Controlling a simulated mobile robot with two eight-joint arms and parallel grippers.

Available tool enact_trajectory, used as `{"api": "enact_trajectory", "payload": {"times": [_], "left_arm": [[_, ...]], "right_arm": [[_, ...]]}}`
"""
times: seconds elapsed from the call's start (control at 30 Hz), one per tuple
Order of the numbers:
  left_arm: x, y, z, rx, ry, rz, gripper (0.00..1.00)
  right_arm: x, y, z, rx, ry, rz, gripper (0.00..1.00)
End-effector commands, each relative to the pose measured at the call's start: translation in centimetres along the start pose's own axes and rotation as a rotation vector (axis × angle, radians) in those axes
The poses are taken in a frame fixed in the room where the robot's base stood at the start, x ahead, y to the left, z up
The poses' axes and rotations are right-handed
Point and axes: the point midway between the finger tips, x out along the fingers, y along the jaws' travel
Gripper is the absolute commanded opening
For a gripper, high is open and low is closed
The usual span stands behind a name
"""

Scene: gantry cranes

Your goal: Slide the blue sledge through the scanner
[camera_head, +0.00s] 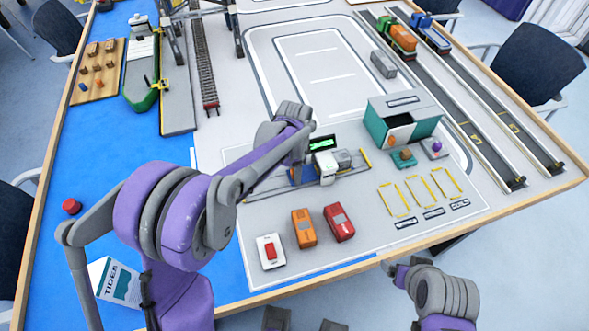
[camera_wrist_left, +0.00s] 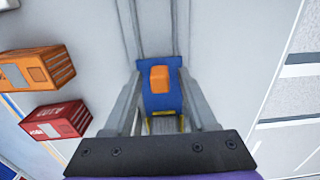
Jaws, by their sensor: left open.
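The blue sledge (camera_wrist_left: 157,102) carries an orange block and sits between the two fingers of my left gripper (camera_wrist_left: 159,84) in the left wrist view. The fingers stand open on either side of it; I cannot tell whether they touch it. In the head view only a bit of the sledge's blue (camera_head: 303,176) shows below my left wrist, which hides much of it. The scanner (camera_head: 328,167) is a grey-white unit over the rail (camera_head: 357,167), just right of the sledge, with a green-lit display (camera_head: 323,143) behind.
An orange box (camera_head: 303,228), a red box (camera_head: 338,222) and a white block with a red top (camera_head: 270,251) stand in front of the rail. A teal open-fronted shed (camera_head: 402,118) stands to the right, behind yellow marked slots (camera_head: 420,190).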

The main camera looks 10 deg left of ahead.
Motion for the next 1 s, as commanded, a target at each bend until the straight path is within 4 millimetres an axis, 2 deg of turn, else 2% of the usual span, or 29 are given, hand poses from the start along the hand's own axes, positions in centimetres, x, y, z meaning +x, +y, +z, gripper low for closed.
{"api": "enact_trajectory", "payload": {"times": [0.17,0.4,0.6,0.77,1.0], "left_arm": [[-1.5,0.0,0.0,0.000,0.000,0.000,0.57],[-6.4,0.0,0.0,0.000,0.000,0.000,0.57],[-9.6,0.0,0.0,0.000,0.000,0.000,0.57],[-10.7,0.0,0.0,0.000,0.000,0.000,0.57],[-10.8,0.0,0.0,0.000,0.000,0.000,0.57]], "right_arm": [[-0.1,0.0,-0.1,0.000,0.001,0.000,0.86],[-0.4,0.0,-0.3,0.000,0.002,0.000,0.86],[-0.6,0.0,-0.5,0.000,0.003,0.000,0.86],[-0.7,0.0,-0.5,0.000,0.003,0.000,0.86],[-0.7,0.0,-0.5,0.000,0.003,0.000,0.86]]}}
